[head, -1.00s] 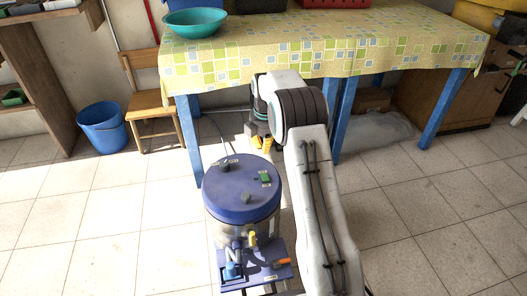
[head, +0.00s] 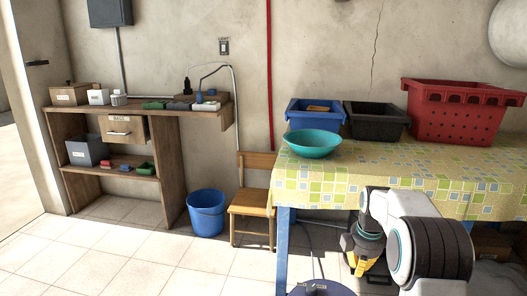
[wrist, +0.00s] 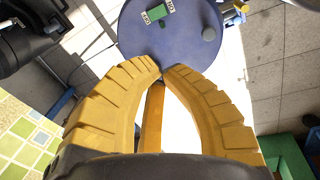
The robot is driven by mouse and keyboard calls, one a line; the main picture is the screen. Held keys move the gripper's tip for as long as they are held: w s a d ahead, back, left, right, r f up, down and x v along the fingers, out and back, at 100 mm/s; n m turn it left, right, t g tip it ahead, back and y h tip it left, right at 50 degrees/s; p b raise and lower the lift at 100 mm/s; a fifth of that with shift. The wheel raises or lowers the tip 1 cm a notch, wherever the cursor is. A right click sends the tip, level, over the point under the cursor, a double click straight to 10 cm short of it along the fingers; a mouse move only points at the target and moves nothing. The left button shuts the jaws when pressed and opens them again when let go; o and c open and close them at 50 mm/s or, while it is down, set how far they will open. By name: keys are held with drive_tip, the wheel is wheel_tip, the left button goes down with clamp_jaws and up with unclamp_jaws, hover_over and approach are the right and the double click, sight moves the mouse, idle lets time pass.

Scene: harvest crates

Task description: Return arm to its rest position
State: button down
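My arm is bent at the lower right of the head view, with the elbow in front of the table. My gripper (head: 366,272) hangs down beside the table's front edge, with its yellow fingers low.
The table (head: 340,182) has a patterned cloth, a teal bowl (head: 313,144), a blue crate (head: 316,116), a black crate (head: 376,122) and a red crate (head: 465,115). A wooden chair (head: 252,208) and blue bucket (head: 206,213) stand left. Floor at the lower left is clear.

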drive_tip(key=s+a+r+m+t+p, duration=0.1)
drive_tip(key=s+a+r+m+p, duration=0.2)
drive_tip(key=s+r+p, duration=0.65)
drive_tip(key=s+a+r+m+p, duration=0.35)
drive_tip(key=s+r, duration=0.25)
drive_tip(key=r, duration=0.9)
drive_tip(key=s+a+r+m+p, duration=0.1)
drive_tip(key=s+r+m+p, duration=0.2)
drive_tip(key=s, duration=0.5)
drive_tip(key=s+a+r+m+p, duration=0.2)
drive_tip(key=s+r+m+p, duration=0.1)
drive_tip(key=s+r+p, duration=0.3)
drive_tip(key=shift+s+m+t+p, duration=0.4)
drive_tip(key=shift+s+p, duration=0.65)
drive_tip(key=shift+s, duration=0.6)
